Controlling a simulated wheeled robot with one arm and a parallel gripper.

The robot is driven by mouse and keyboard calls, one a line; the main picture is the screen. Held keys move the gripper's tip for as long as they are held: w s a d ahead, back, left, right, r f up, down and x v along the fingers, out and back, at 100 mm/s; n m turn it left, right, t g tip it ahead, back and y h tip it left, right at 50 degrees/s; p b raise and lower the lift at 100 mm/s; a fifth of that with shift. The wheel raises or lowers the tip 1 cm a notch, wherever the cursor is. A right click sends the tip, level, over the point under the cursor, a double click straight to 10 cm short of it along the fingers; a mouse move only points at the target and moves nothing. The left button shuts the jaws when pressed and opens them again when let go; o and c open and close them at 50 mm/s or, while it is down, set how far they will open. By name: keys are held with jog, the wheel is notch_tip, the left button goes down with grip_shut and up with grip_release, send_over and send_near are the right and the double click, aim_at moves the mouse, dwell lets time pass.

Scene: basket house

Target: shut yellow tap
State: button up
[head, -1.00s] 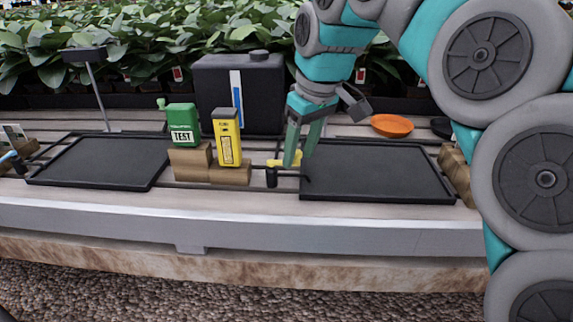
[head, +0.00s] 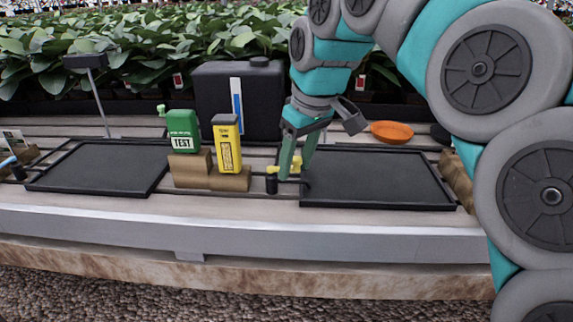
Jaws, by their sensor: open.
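The yellow tap handle (head: 274,169) sits on a dark pipe at the left edge of the right tray. My gripper (head: 292,172) points down at the tap, its green fingers apart. Yellow shows to the left of the fingers and between them, so the fingers partly cover the handle. I cannot tell whether a finger touches it. The handle's exact angle is hard to make out at this size.
A yellow box (head: 227,145) and a green TEST bottle (head: 182,131) stand on wooden blocks left of the tap. A black tank (head: 212,100) stands behind. The right black tray (head: 375,178) is empty. An orange dish (head: 392,131) lies behind it.

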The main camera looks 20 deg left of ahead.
jog(key=shift+s+a, duration=0.55)
jog(key=shift+s, duration=0.35)
jog(key=shift+s+a, duration=0.55)
jog(key=shift+s, duration=0.35)
jog(key=shift+s+a, duration=0.55)
jog(key=shift+s, duration=0.35)
jog(key=shift+w+d+r, duration=0.1)
jog(key=shift+w+d, duration=0.1)
jog(key=shift+w, duration=0.1)
jog(key=a+p+v, duration=0.1)
jog(key=p+v, duration=0.2)
jog(key=v, duration=0.3)
jog(key=shift+w+r, duration=0.35)
jog(key=shift+r, duration=0.15)
jog(key=shift+s+a, duration=0.1)
